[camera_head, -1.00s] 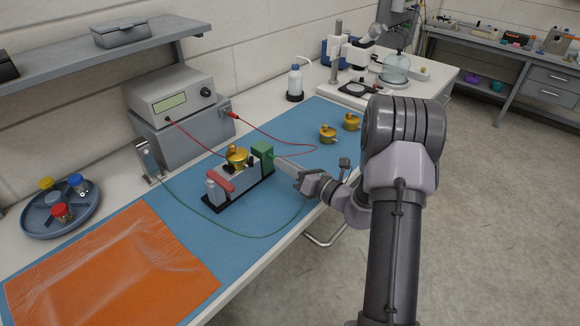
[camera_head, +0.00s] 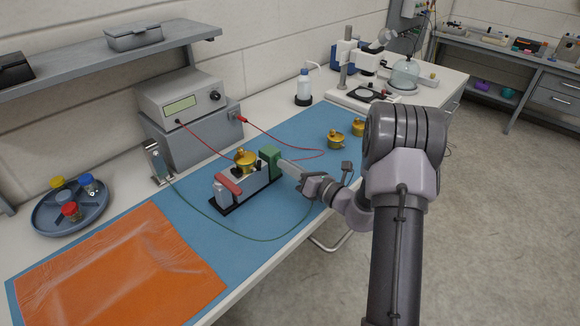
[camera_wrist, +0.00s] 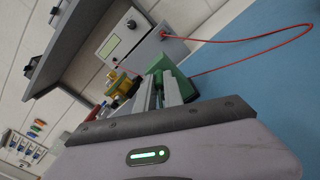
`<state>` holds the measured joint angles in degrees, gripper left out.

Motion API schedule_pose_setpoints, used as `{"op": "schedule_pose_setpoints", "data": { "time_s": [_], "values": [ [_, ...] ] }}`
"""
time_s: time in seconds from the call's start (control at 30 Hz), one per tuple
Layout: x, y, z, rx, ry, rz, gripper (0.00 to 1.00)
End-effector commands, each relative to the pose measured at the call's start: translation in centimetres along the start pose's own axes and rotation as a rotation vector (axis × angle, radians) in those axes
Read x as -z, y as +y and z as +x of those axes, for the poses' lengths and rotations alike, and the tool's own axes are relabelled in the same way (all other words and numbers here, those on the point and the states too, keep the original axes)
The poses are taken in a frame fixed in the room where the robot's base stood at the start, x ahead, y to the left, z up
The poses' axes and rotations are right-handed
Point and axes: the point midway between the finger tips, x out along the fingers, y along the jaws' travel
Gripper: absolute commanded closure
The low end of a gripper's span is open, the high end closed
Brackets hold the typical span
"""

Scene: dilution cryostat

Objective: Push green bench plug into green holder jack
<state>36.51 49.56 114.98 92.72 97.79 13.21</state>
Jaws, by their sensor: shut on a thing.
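The holder (camera_head: 228,196) stands on the blue mat with a brass part on top and a red handle at its near end. Its green block (camera_head: 270,158), apparently the green jack, is at the end facing my gripper; it also shows in the wrist view (camera_wrist: 160,63). My gripper (camera_head: 284,165) is shut with its long fingers pointing at this block, their tips at or very near it. The plug between the fingers is mostly hidden, and I cannot tell how far it sits in the jack. A thin green cable (camera_head: 240,240) curves over the mat toward my gripper.
An instrument box (camera_head: 180,97) with red leads stands behind the holder. A small metal stand (camera_head: 157,162) is to its left. Two brass parts (camera_head: 335,139) sit on the mat at right. A round tray (camera_head: 50,222) and orange sheet (camera_head: 115,285) lie at left.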

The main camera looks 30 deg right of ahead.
Motion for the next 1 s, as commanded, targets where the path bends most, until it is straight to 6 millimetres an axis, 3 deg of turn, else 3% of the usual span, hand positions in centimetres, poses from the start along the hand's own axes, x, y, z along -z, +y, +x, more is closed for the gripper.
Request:
{"op": "schedule_pose_setpoints", "data": {
  "time_s": [0.2,0.23,0.37,0.7,1.0],
  "values": [
    [-0.2,0.0,0.2,-0.001,-0.003,-0.002,1.0],
    [-0.2,0.0,0.2,-0.001,-0.003,-0.002,0.87],
    [-0.1,0.0,0.2,-0.001,-0.003,-0.002,0.63],
    [-0.1,0.0,-0.2,0.0,-0.002,-0.001,0.63],
    [0.0,-0.1,-5.1,0.002,-0.003,0.0,0.63]
  ]
}}
